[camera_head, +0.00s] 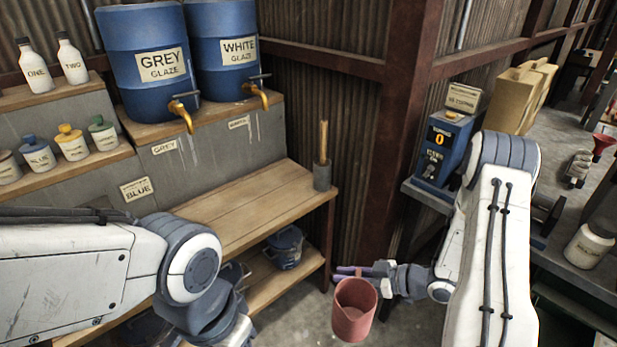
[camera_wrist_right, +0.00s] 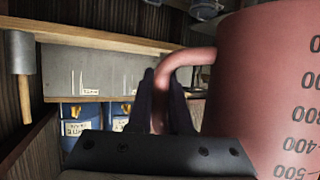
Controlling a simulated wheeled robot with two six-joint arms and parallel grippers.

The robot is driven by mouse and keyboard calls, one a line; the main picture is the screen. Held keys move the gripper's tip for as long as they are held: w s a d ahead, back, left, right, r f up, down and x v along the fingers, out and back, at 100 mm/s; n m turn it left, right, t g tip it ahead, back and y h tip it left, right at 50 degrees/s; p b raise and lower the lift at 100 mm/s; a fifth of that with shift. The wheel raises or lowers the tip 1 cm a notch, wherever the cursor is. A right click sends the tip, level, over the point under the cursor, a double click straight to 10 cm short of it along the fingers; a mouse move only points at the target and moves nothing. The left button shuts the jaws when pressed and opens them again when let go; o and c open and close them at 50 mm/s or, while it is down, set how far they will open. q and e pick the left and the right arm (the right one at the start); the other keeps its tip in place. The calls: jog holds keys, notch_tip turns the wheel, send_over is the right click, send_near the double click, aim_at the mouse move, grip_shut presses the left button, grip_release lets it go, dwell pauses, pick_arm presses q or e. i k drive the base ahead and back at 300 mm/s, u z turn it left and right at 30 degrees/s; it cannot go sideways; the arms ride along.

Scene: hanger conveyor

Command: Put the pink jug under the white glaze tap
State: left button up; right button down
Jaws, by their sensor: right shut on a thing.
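The pink jug (camera_head: 352,312) hangs from my right gripper (camera_head: 355,270), low in front of the bench's right end. The jug also shows in the right wrist view (camera_wrist_right: 270,90), where the gripper (camera_wrist_right: 165,100) is shut on its handle (camera_wrist_right: 182,60). The jug seems roughly upright; its base is not resting on anything I can see. The white glaze tap (camera_head: 258,94) is on the blue WHITE GLAZE barrel (camera_head: 222,20), up and left of the jug and well apart from it. My left arm's wrist shows at the lower left; its fingers are outside the frame.
The grey glaze tap (camera_head: 183,112) is left of the white one. The wooden bench (camera_head: 245,205) below is mostly clear, with a grey holder (camera_head: 322,176) at its right end. A rusty post (camera_head: 398,130) and a blue machine (camera_head: 440,150) stand to the right.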

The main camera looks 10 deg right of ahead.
aim_at(276, 175)
jog(key=z, duration=0.3)
jog(key=i, duration=1.1)
jog(key=u, duration=1.2)
